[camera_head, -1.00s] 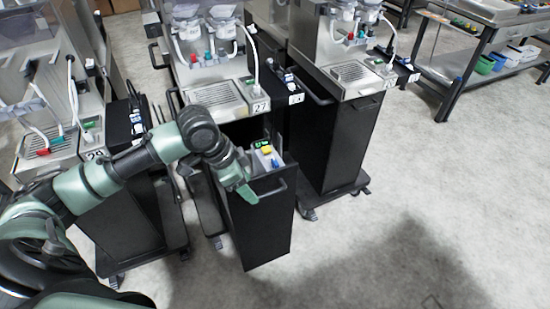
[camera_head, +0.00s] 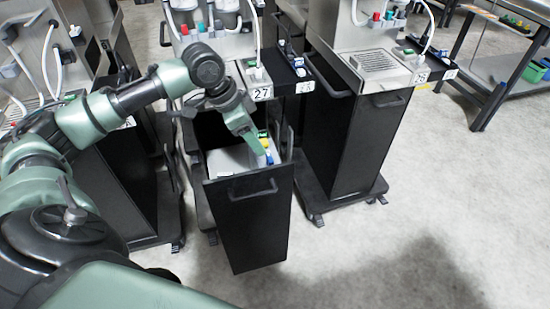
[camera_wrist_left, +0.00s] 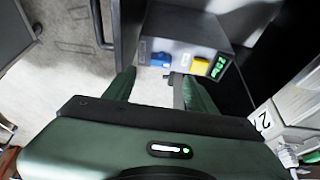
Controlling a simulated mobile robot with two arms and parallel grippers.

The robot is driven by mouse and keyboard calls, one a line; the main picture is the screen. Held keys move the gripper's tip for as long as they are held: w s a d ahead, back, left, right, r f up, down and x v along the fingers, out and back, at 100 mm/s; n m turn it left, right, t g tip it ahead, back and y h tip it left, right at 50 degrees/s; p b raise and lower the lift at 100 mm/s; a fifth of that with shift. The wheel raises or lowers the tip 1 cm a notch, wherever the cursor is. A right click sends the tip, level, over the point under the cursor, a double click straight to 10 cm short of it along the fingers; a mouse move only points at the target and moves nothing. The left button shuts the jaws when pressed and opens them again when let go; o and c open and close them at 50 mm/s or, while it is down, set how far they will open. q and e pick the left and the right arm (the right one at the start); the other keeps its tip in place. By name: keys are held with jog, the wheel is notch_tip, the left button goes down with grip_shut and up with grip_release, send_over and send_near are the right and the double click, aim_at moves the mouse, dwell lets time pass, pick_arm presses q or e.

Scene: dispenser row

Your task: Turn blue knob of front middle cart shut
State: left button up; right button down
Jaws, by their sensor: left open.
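The front middle cart, labelled 27, has its black drawer-like front (camera_head: 245,225) pulled out. Inside is a grey control box (camera_wrist_left: 185,47) with a blue knob (camera_wrist_left: 160,60), a yellow knob (camera_wrist_left: 200,64) and a green display (camera_wrist_left: 217,68). My right gripper is not in view.
A neighbouring cart, labelled 26 (camera_head: 350,130), stands close on the right, and another cart (camera_head: 125,185) on the left. The drawer's handle (camera_head: 253,190) sticks out in front. The floor (camera_head: 420,220) at front right is clear. A workbench (camera_head: 510,50) is at back right.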

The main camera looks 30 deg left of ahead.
aim_at(269, 157)
pick_arm(q)
jog(key=shift+x, duration=1)
jog(key=x, duration=0.6)
jog(key=shift+w+d+f, duration=0.1)
jog(key=shift+w+f, duration=0.05)
jog(key=shift+f, duration=0.1)
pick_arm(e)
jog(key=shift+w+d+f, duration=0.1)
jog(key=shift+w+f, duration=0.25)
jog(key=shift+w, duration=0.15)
pick_arm(q)
grip_shut()
jog(key=shift+r, duration=0.1)
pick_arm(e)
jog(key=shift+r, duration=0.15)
